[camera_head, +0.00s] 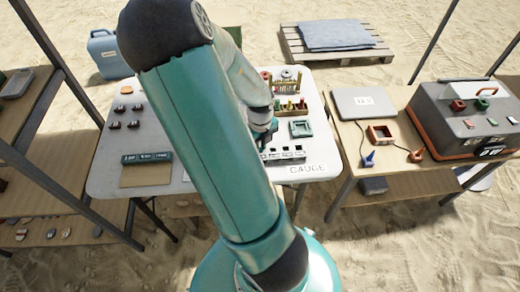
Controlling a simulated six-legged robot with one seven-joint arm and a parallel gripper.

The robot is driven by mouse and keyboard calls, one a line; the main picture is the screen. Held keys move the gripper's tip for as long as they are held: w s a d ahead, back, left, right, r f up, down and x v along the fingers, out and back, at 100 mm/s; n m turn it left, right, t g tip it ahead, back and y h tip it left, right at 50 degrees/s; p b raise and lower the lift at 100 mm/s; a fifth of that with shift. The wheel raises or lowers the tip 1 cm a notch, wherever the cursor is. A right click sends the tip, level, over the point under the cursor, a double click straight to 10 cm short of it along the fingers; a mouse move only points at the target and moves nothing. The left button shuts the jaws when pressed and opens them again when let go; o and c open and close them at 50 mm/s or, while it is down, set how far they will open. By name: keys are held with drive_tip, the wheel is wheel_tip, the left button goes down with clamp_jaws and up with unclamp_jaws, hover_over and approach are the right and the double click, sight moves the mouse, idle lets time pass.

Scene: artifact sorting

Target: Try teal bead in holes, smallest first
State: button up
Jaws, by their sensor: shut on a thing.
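The gauge (284,153) is a pale strip with a row of dark holes at the white table's front right, beside the printed word GAUGE. My gripper (263,146) is at the strip's left end, partly hidden behind my teal arm. It is shut on the teal bead, which is too small and too covered to make out. I cannot tell whether the bead touches a hole. A teal square tray (301,129) lies just behind the gauge.
A wooden rack with coloured pieces (291,107) stands behind the tray. Several dark pieces (134,125) and a dark teal box (146,158) lie at the white table's left (108,178). A side table at right holds a grey case (363,103) and a large machine (465,115).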

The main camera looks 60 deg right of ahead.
drive_tip(key=shift+r, duration=2.95)
drive_tip(key=shift+d, duration=0.25)
